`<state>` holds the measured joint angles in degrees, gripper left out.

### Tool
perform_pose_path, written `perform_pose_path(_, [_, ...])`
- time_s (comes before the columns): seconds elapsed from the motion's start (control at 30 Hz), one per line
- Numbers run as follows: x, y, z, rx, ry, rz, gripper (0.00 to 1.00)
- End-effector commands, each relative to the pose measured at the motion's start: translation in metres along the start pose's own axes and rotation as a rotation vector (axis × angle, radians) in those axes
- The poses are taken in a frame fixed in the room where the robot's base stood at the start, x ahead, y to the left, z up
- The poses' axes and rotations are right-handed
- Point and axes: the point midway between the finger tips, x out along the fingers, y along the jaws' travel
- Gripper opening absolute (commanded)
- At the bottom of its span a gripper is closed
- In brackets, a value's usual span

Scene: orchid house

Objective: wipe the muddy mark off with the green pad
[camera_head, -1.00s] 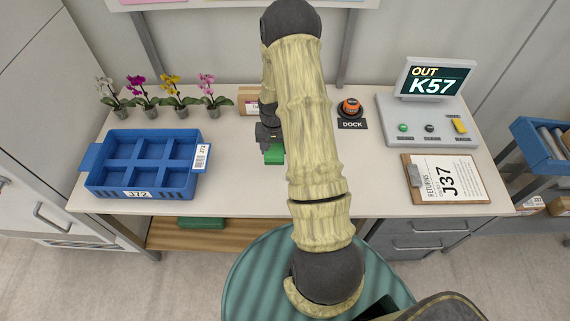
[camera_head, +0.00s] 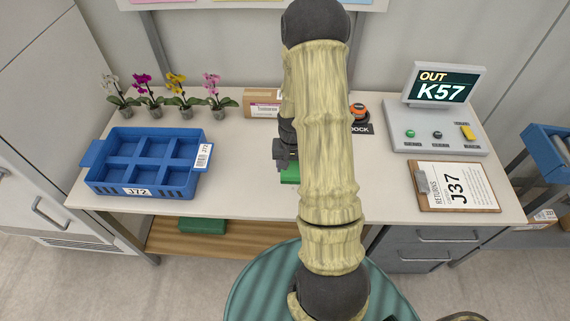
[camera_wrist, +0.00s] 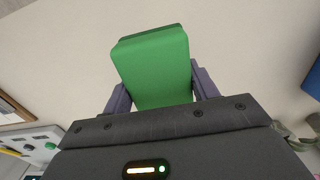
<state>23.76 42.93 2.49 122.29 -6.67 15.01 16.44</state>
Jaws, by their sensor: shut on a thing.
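The green pad (camera_wrist: 154,66) is held between the two fingers of my gripper (camera_wrist: 162,95) in the wrist view. In the head view the pad (camera_head: 290,173) shows beside my arm, over the middle of the white bench top. My gripper (camera_head: 286,158) is shut on it, partly hidden by my arm. I cannot tell whether the pad touches the bench. No muddy mark is visible in either view; part of the bench is hidden behind my arm.
A blue crate (camera_head: 178,187) labelled J72 sits at left, with several potted orchids (camera_head: 185,106) behind it. A cardboard box (camera_head: 262,102) stands at the back. A clipboard (camera_head: 428,202) and a console (camera_head: 400,139) are at right. Bench between crate and arm is clear.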

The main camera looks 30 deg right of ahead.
Motion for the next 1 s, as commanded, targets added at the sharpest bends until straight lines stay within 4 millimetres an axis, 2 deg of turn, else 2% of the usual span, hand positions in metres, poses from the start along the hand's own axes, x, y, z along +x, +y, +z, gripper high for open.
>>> perform_pose_path(0.13, [0.002, 0.006, 0.010, -0.001, 0.002, -0.001, 0.34])
perform_pose_path(0.53, [0.004, 0.006, 0.011, -0.001, 0.001, -0.001, 0.34])
perform_pose_path(1.0, [0.045, 0.005, 0.011, -0.002, 0.001, 0.000, 0.34])
